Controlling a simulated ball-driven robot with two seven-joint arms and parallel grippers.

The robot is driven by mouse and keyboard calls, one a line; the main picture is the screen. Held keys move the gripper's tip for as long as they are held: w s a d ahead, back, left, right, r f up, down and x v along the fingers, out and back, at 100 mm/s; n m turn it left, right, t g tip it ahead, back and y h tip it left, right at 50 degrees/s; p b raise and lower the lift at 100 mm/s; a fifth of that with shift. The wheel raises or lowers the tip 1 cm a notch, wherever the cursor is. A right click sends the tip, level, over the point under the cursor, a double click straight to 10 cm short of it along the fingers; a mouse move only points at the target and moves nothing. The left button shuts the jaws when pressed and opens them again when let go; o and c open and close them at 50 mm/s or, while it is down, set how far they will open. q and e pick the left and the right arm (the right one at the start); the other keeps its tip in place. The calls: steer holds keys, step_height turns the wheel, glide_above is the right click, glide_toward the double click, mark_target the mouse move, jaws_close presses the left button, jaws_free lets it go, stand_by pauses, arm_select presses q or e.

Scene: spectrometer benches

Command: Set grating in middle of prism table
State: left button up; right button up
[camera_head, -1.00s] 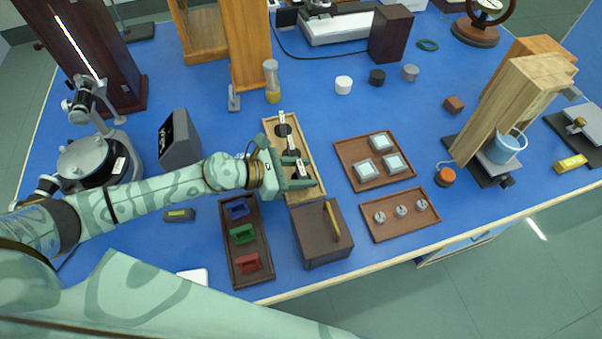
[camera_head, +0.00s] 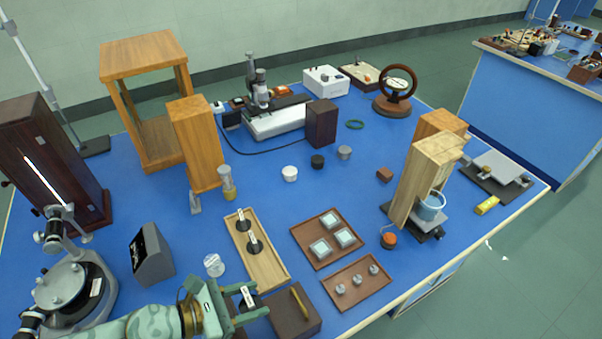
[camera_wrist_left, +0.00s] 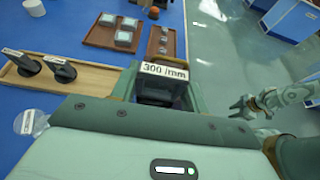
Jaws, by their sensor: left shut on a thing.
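My left gripper (camera_head: 243,308) is shut on a grating labelled 300 /mm (camera_wrist_left: 163,72), and the label also shows in the head view (camera_head: 247,296). The grating is upright between the fingers, near the front end of the wooden tray (camera_head: 272,276); its lower part is hidden. Two other dark gratings stand in the tray (camera_head: 252,243). The spectrometer's round grey prism table (camera_head: 60,285) is at the left, apart from the gripper, with small knobs and a label near it. My right gripper (camera_wrist_left: 243,108) shows at the right of the wrist view, its fingers spread and empty.
A grey slanted box (camera_head: 152,254) and a clear round disc (camera_head: 214,265) lie between the tray and spectrometer. A tall dark lamp housing (camera_head: 50,165) stands behind the spectrometer. A dark brown box (camera_head: 294,318) is right of my left gripper.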

arm_select(q)
steer(key=shift+s+d+f+g, duration=0.2)
steer(key=shift+s+f+g, duration=0.1)
steer(key=shift+s, duration=0.15)
steer(key=shift+s+d+f+m+g+h, duration=0.1)
steer(key=shift+s+d+m+g+h, duration=0.25)
steer(key=shift+s+m, duration=0.3)
steer(key=w+d+r+m+g+h+b, duration=0.1)
steer(key=w+r+m+g, duration=0.2)
steer(key=r, duration=0.5)
steer(key=w+a+r+n+t+y+b, duration=0.2)
steer(key=w+a+r+n+t+b, duration=0.1)
steer(key=w+a+r, duration=0.4)
steer(key=a+r+n+t, duration=0.1)
steer(key=a, duration=0.2)
steer(key=shift+r+n, duration=0.3)
steer(key=shift+n, duration=0.05)
